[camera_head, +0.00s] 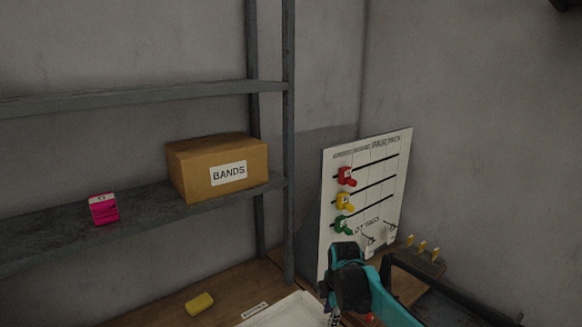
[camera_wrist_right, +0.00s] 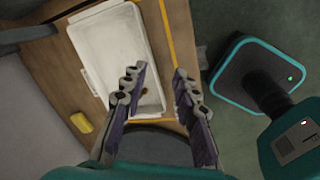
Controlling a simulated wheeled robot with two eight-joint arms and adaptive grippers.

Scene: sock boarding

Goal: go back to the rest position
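My right gripper (camera_wrist_right: 158,85) is open in the right wrist view. Its two fingers stand apart with nothing between them, above the table edge and the lower right part of a white tray (camera_wrist_right: 85,55). My teal arm shows at the lower right of the head view, in front of the board; its fingertips cannot be made out there. My left gripper is in neither view.
The white tray (camera_head: 285,318) and a yellow bundle (camera_head: 199,303) lie on the wooden table. The shelf (camera_head: 60,222) holds a pink bundle (camera_head: 103,208) and a BANDS box (camera_head: 200,170). A white board (camera_head: 368,180) with red, yellow and green pieces stands right.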

